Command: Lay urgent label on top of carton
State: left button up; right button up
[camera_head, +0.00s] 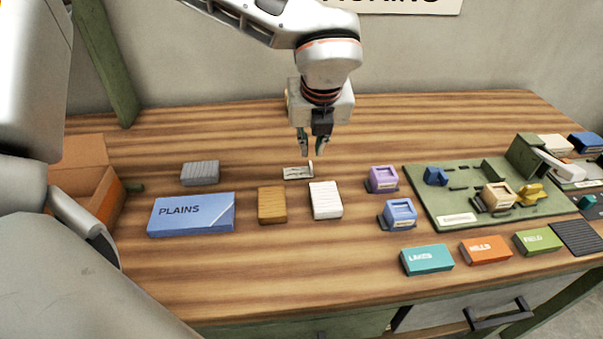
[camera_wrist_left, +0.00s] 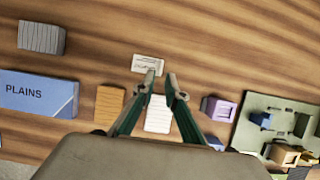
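A small white label with dark print (camera_head: 297,173) lies flat on the wooden table; its words are too small to read. It also shows in the left wrist view (camera_wrist_left: 147,64), just beyond the fingertips. My left gripper (camera_head: 312,150) is open and empty, pointing down above the table close to the label. Its two fingers also show apart in the left wrist view (camera_wrist_left: 161,80). An orange-brown open box (camera_head: 88,152), which may be the carton, stands at the far left, partly hidden by my own body. My right gripper is not in view.
A blue PLAINS box (camera_head: 190,226), a grey stack (camera_head: 200,173), a brown block (camera_head: 272,205) and a white stack (camera_head: 325,200) lie nearby. Purple (camera_head: 382,179) and blue (camera_head: 400,213) stamp-like blocks and a green board (camera_head: 440,205) stand right. The back of the table is clear.

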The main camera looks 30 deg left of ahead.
aim_at(310, 167)
pick_arm(q)
jog(key=x, duration=0.7)
jog(key=shift+w+d+r+b, duration=0.1)
jog(key=shift+w+b, duration=0.1)
jog(key=shift+b, duration=0.2)
jog(key=shift+w+f, duration=0.2)
jog(key=shift+f, duration=0.15)
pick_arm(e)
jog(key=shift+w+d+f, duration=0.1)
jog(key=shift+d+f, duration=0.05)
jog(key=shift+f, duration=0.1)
pick_arm(q)
grip_shut()
notch_tip(310, 167, up, 20)
jog(key=p, duration=0.2)
jog(key=shift+s, duration=0.15)
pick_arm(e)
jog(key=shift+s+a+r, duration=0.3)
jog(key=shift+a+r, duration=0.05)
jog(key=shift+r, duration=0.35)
